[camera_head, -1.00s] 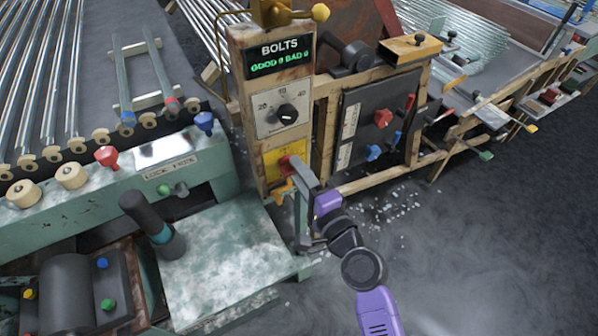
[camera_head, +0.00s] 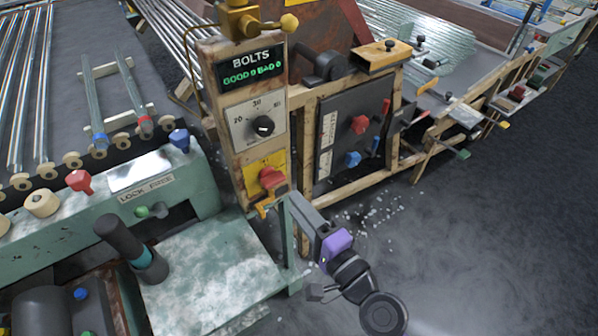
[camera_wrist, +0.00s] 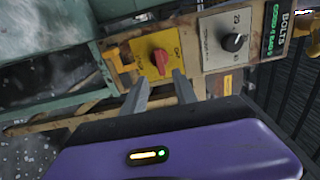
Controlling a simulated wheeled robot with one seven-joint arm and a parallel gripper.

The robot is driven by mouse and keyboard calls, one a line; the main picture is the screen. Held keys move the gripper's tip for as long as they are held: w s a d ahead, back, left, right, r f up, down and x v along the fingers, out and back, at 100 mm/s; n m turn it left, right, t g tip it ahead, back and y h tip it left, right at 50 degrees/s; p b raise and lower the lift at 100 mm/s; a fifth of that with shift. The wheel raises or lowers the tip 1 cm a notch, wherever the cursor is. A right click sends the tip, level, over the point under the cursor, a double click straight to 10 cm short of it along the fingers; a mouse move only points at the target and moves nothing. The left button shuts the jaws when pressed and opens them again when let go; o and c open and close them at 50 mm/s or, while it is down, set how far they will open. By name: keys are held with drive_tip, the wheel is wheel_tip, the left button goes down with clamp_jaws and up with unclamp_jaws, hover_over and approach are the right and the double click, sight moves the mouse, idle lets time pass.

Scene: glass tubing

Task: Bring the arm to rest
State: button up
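My gripper (camera_head: 294,203) is in the lower middle of the head view, just to the right of and below the red switch (camera_head: 271,177) on a yellow plate. In the wrist view my gripper (camera_wrist: 160,88) shows two grey fingers spread apart with nothing between them. The red switch (camera_wrist: 161,61) stands beyond the fingertips, with a gap to it. My purple wrist housing fills the bottom of the wrist view. My arm reaches in from the lower right of the head view.
The wooden BOLTS panel (camera_head: 251,63) has a display and a black dial (camera_head: 263,126). A green machine bench (camera_head: 215,275) is close on the left, and a dark control box (camera_head: 350,135) is behind. The grey floor (camera_head: 490,250) at right is open.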

drive_tip(key=s+d+r+n+t+h+p, duration=0.25)
drive_tip(key=s+d+n+h, duration=0.35)
drive_tip(key=s+d, duration=0.55)
drive_tip(key=s+d+r+n+g+h+p, duration=0.1)
drive_tip(key=s+d, duration=0.3)
drive_tip(key=s, duration=0.7)
drive_tip(key=s+d+r+n+g+h+p, duration=0.1)
drive_tip(key=s+d+r+n+h+p, duration=0.1)
drive_tip(key=s, duration=0.9)
drive_tip(key=shift+s+d+r+n+g+h, duration=0.35)
drive_tip(key=shift+d+r+n+h, duration=0.15)
drive_tip(key=shift+d+r+n, duration=0.55)
drive_tip(key=shift+f, duration=0.2)
